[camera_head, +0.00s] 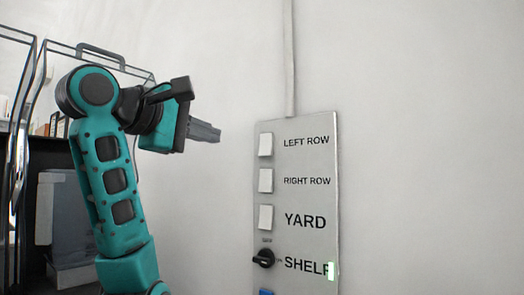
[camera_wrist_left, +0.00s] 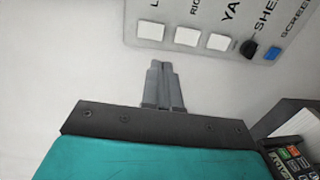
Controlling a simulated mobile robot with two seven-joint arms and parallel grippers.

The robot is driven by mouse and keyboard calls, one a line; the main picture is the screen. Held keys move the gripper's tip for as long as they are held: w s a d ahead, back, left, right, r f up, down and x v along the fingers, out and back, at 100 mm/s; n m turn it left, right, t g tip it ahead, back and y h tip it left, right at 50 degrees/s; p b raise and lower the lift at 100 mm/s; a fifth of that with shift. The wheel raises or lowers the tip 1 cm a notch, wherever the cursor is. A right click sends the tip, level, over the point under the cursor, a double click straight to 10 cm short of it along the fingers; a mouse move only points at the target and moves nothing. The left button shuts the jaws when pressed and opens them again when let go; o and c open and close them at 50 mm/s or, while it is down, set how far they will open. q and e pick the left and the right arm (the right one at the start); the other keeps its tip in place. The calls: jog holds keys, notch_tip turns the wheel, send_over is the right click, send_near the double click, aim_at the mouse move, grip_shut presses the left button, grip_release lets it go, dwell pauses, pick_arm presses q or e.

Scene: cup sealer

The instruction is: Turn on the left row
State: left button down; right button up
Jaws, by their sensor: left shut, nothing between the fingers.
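A grey switch panel (camera_head: 310,205) is fixed to the wall right of centre in the head view. Its top white switch (camera_head: 266,144) is labelled LEFT ROW. Below it are the RIGHT ROW switch (camera_head: 265,181) and the YARD switch (camera_head: 265,217). My left gripper (camera_head: 217,134) is shut and empty, to the left of the LEFT ROW switch and apart from it. In the left wrist view the shut fingers (camera_wrist_left: 162,68) point toward the panel, below the LEFT ROW switch (camera_wrist_left: 151,32) in the picture. Whether the switch is on cannot be told. My right gripper is not in view.
A black rotary knob (camera_head: 263,258) marked SHELF and a blue button (camera_head: 266,292) are lower on the panel. A conduit (camera_head: 290,60) runs up the wall from it. A wire-framed rack (camera_head: 30,120) stands at the left. The wall right of the panel is clear.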

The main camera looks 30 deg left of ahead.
aim_at(265, 152)
pick_arm(q)
jog(key=w+p, duration=0.1)
jog(key=w, duration=0.3)
jog(key=w+f, duration=0.1)
jog(key=w, duration=0.4)
jog(key=w+d+p, duration=0.1)
jog(key=w, duration=0.3)
jog(key=shift+w+f+p, duration=0.3)
jog(key=shift+w+f, duration=0.05)
jog(key=shift+w, duration=0.1)
jog(key=shift+f, duration=0.15)
jog(key=shift+w+d+f+b, duration=0.1)
jog(key=shift+f+b, duration=0.05)
jog(key=shift+b, duration=0.4)
jog(key=shift+w+f+t+b, duration=0.15)
jog(key=shift+f+t+b, duration=0.1)
jog(key=shift+t+b, duration=0.35)
jog(key=shift+r+p, duration=0.4)
